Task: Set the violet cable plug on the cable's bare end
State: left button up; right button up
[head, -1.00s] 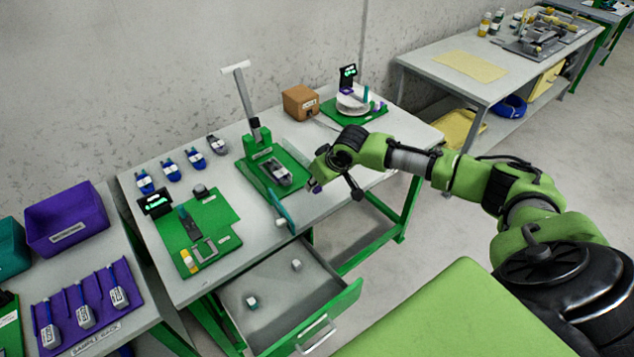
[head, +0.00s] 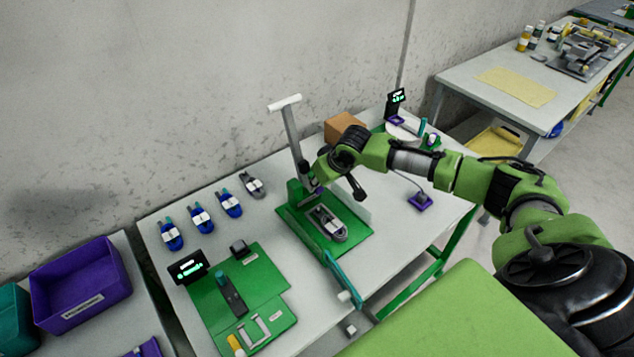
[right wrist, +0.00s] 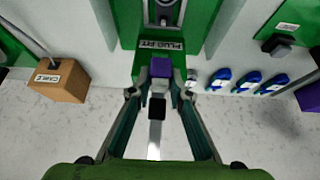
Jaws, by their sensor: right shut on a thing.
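My right gripper (head: 314,184) is shut on the violet plug (right wrist: 161,66), which shows between its fingertips in the right wrist view. A green block labelled "PLUG FIT" (right wrist: 160,45) lies just beyond the plug. I cannot tell whether they touch. A dark cable ends at a violet block (head: 420,203) on the table, right of the fixture. Whether its end is bare is too small to tell. My left gripper is not in view.
A brown box labelled "CABLE" (right wrist: 58,82) stands behind my arm. Several blue-and-grey connectors (head: 201,217) line the table's left rear. A green test board (head: 262,280) lies at front left. A violet bin (head: 85,283) stands on the left table. Bare tabletop lies between connectors and press.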

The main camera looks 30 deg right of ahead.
jog(key=shift+s+f+b, duration=0.25)
jog(key=shift+f+b, duration=0.3)
jog(key=shift+b, duration=0.05)
jog(key=f+b, duration=0.3)
jog(key=shift+w, duration=0.25)
jog(key=shift+f, duration=0.8)
jog(key=shift+s+p, duration=0.1)
jog(key=shift+p, duration=0.2)
jog(key=shift+p, duration=0.3)
jog(key=shift+f+b, duration=0.5)
jog(key=shift+f, duration=1)
dwell(1.2)
jog(key=o, duration=0.9)
